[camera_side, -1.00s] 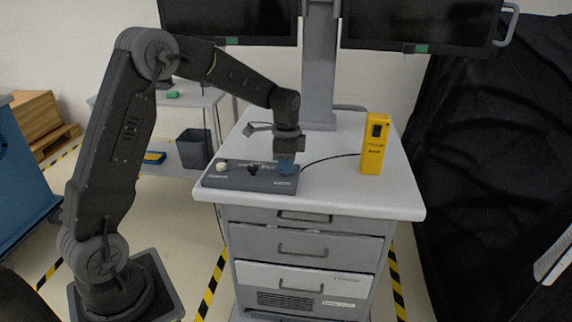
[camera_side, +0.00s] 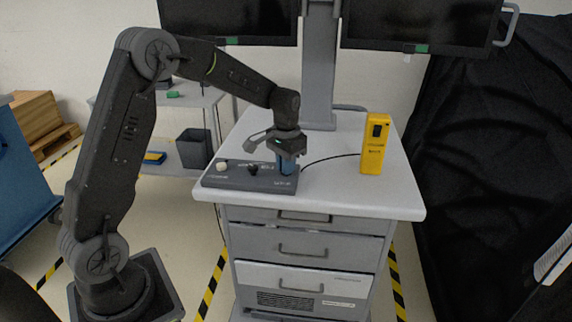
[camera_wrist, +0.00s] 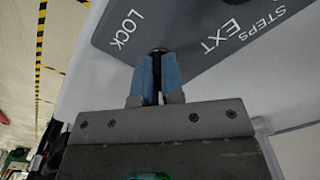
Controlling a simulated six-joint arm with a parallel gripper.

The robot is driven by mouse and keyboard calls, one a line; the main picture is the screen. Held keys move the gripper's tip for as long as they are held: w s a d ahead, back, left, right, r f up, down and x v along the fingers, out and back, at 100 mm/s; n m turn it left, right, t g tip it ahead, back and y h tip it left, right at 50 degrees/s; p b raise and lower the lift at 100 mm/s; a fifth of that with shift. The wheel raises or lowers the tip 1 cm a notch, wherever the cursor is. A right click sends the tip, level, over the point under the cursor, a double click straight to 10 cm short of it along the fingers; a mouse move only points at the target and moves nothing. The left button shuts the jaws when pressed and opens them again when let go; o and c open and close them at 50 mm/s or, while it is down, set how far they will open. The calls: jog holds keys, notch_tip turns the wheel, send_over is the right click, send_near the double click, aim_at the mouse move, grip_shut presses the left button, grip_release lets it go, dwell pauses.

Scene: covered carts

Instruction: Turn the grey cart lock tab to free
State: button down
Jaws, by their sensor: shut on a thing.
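The dark grey control panel (camera_side: 235,183) lies on the cart's top near its front edge. My gripper (camera_side: 287,167) points down at the panel's right end, its blue fingers upright there. In the wrist view the blue fingertips (camera_wrist: 157,68) are shut around the cart lock tab beside the white LOCK label (camera_wrist: 129,29). Only a small dark bit of the tab (camera_wrist: 160,50) shows past the fingertips; the rest is hidden, so its angle is hard to tell. The label EXT (camera_wrist: 221,38) is right of it.
On the panel, a white knob (camera_side: 222,166) and a black knob (camera_side: 252,169) stand left of my gripper. A yellow box (camera_side: 375,145) stands upright on the cart top (camera_side: 335,190) to the right. A grey column and two screens rise behind.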

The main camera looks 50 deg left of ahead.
jog(key=n, duration=0.3)
jog(key=shift+n, duration=2.3)
jog(key=c, duration=1.2)
grip_release()
jog(key=shift+c, duration=0.2)
notch_tip(320, 180, up, 14)
